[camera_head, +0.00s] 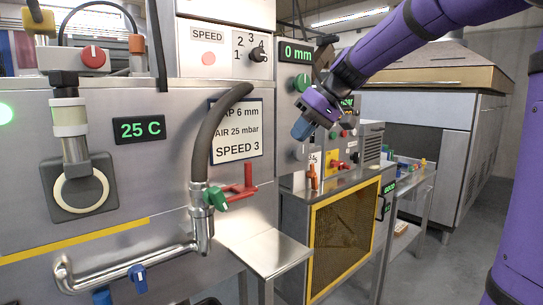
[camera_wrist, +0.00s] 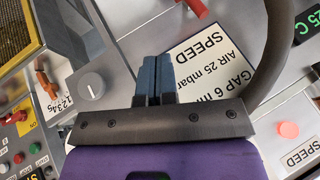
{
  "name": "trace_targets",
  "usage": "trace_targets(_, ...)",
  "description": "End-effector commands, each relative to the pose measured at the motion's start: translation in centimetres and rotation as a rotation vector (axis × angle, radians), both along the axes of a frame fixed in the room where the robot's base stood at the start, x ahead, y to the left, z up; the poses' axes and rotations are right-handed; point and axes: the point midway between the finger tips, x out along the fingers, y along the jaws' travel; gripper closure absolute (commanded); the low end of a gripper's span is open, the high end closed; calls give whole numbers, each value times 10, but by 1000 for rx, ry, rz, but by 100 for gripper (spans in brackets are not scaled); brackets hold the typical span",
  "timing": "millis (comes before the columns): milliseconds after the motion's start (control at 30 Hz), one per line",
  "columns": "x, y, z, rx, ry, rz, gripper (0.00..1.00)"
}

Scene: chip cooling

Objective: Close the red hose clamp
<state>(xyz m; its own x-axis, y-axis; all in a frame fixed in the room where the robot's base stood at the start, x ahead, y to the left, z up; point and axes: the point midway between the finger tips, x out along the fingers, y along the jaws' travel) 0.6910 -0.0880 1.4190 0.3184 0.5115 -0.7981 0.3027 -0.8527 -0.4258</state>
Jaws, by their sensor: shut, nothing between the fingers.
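The red hose clamp (camera_head: 246,182) is on the metal pipe fitting below the dark hose (camera_head: 208,145) in the head view. Its red bar sticks out to the right of the pipe, with an upright piece at its end. A green handle (camera_head: 214,198) sits beside it on the pipe. A red piece, probably the clamp, shows at the top edge of the wrist view (camera_wrist: 196,8). My gripper (camera_head: 301,130) is shut and empty, above and to the right of the clamp and apart from it. Its blue fingers are side by side in the wrist view (camera_wrist: 153,72).
A sign (camera_head: 237,130) reading SPEED 3 is behind the hose. A control panel with knobs stands behind my gripper. A yellow-framed mesh panel (camera_head: 343,240) is below right. A bare metal shelf (camera_head: 262,252) lies below the clamp.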

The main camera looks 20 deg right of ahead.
Motion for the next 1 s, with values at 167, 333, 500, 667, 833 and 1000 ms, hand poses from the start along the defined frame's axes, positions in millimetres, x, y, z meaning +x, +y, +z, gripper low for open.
trace_targets(167, 6, 10, -16, 1, 4, 3, 100)
trace_targets(333, 15, 26, -40, 1, 4, 3, 100)
trace_targets(500, 25, 42, -66, 0, 5, 1, 100)
trace_targets(667, 30, 61, -79, -1, 0, 4, 100)
trace_targets(833, 27, 81, -79, -1, 0, 2, 100)
trace_targets(1000, 26, 89, -78, 0, -1, 1, 100)
